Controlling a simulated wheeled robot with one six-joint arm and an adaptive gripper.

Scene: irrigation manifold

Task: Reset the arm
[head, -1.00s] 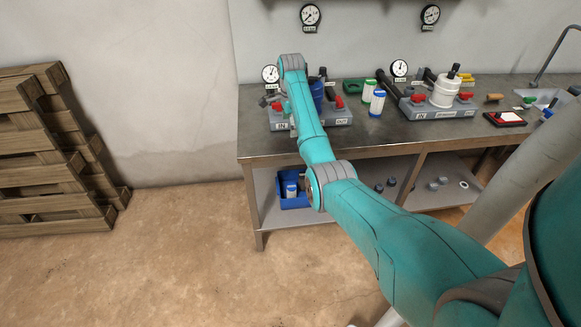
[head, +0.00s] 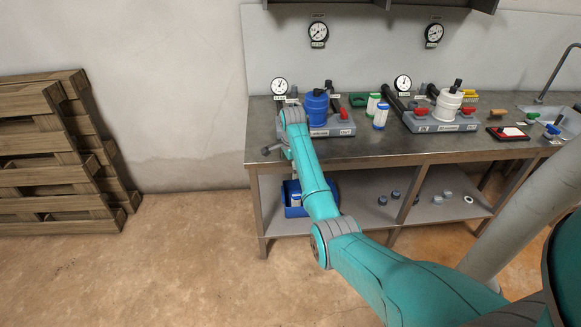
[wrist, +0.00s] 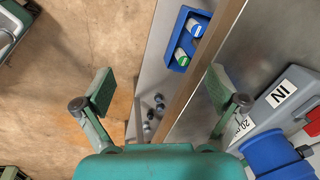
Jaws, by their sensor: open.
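My arm stretches from the lower right toward the workbench (head: 400,152) in the head view, its wrist at the bench's left front edge. My gripper (wrist: 160,95) is open and empty in the wrist view, its two fingers wide apart. It looks down past the bench edge toward the lower shelf and floor. In the head view my own arm mostly hides the gripper. The blue filter housing (head: 317,108) stands upright on the left grey manifold (head: 338,127), close to the right of my wrist. It also shows in the wrist view (wrist: 272,155) at the lower right.
A white housing (head: 447,105) stands on the right manifold (head: 440,122). Two cartridges (head: 380,117) stand between the manifolds. A blue bin (head: 293,211) sits on the lower shelf. Gauges (head: 318,33) hang on the wall. Pallets (head: 45,150) lean at left. The floor between is clear.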

